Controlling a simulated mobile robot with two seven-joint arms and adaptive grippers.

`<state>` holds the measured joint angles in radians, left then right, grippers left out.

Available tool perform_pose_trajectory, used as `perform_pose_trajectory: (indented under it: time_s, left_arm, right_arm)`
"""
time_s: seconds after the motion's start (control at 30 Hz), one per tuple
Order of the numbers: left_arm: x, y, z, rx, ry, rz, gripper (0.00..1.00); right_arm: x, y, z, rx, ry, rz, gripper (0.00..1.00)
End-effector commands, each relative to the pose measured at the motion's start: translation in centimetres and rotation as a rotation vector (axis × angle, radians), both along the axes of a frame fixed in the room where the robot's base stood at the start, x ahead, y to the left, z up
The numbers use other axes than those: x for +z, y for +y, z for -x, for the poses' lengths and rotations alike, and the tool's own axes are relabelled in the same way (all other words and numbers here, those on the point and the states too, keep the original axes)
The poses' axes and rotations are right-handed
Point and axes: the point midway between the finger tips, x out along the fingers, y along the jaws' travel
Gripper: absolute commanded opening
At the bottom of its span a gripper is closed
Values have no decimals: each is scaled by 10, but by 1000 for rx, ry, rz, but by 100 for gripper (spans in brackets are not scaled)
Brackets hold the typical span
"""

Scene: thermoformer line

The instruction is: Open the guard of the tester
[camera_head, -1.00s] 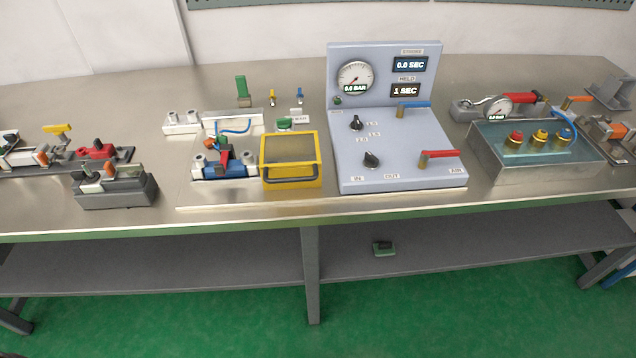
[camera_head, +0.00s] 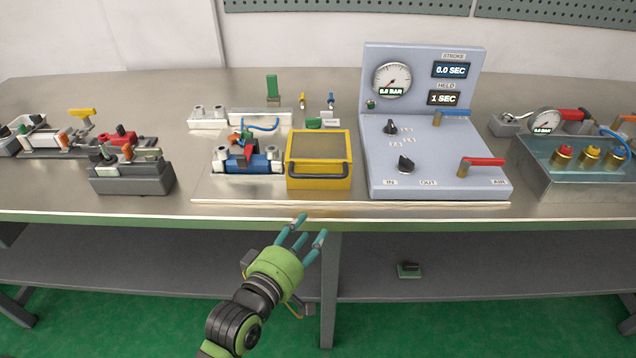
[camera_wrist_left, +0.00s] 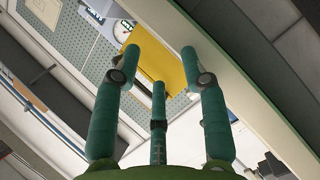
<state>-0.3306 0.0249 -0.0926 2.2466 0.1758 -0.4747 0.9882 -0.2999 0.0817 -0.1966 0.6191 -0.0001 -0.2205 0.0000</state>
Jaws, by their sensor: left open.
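The tester's guard is a yellow-framed box cover (camera_head: 318,184) with a dark handle on its front, closed, near the front edge of the bench. It also shows as a yellow panel in the left wrist view (camera_wrist_left: 157,58). Beside it on the left sits the blue and white fixture (camera_head: 262,163). My left gripper (camera_head: 302,237) is open and empty, below and in front of the bench edge, apart from the guard. In the left wrist view its three teal fingers (camera_wrist_left: 158,85) are spread toward the yellow panel. My right gripper is not in view.
A grey control panel (camera_head: 435,175) with gauge, knobs and levers stands right of the guard. A grey clamp block (camera_head: 132,180) stands to the left. The bench's front edge (camera_head: 420,216) lies between my left gripper and the guard.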

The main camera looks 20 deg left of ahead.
Motion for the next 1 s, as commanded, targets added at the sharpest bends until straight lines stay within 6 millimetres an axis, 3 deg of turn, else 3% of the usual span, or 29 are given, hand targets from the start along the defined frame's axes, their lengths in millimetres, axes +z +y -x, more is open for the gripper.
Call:
perform_pose_trajectory:
  time_s: [0.1,0.3,0.7,1.0]
  left_arm:
    - [38,4,-13,36,-144,213,43]
    - [66,10,-20,47,-249,373,43]
    - [78,3,-73,46,-253,377,43]
    - [78,2,-87,46,-249,377,43]
  right_arm:
    - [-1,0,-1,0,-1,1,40]
    - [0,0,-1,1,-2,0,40]
    - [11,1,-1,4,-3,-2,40]
    - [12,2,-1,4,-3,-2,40]
